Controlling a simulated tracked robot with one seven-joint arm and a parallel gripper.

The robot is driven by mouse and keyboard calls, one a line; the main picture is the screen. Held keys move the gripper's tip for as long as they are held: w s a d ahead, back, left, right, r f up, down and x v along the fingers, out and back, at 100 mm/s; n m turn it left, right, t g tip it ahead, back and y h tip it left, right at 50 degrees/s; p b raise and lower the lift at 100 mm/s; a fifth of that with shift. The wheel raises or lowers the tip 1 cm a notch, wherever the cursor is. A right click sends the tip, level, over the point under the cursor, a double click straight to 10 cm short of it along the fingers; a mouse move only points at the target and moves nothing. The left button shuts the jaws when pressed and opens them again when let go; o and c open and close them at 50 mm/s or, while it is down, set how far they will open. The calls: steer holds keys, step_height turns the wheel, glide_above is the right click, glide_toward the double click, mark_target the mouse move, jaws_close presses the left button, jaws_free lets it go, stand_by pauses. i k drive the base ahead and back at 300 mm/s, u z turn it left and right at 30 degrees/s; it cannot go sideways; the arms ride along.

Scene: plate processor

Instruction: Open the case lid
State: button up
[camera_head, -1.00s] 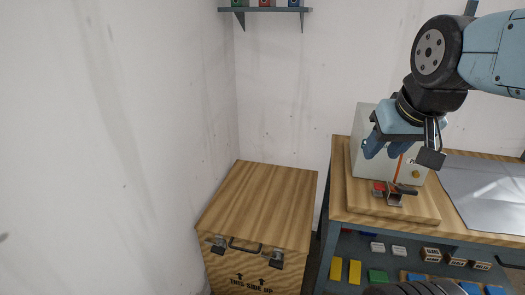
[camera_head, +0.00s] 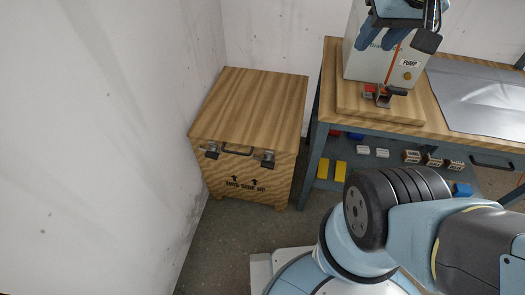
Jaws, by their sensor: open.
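The wooden case (camera_head: 240,172) stands on the floor at the left, near the corner of the walls. Its lid (camera_head: 255,100) is down and shut. I cannot tell whether the latches are fastened. My gripper (camera_head: 400,30) is at the top right, over the workbench, to the right of the case and well apart from it. Its fingers are open, and the top of it is cut off by the frame.
The workbench (camera_head: 445,139) stands right of the case, with a pump box (camera_head: 407,68) and a red-handled clamp (camera_head: 380,93) on it. Its lower shelf holds yellow blocks (camera_head: 323,168) and other small blocks. Bare floor (camera_head: 235,230) lies in front of the case.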

mark_target(261, 109)
steer(key=u, duration=1.1)
steer(key=k, duration=0.95)
steer(key=z, duration=0.95)
steer(key=i, duration=1)
steer(key=u, duration=0.05)
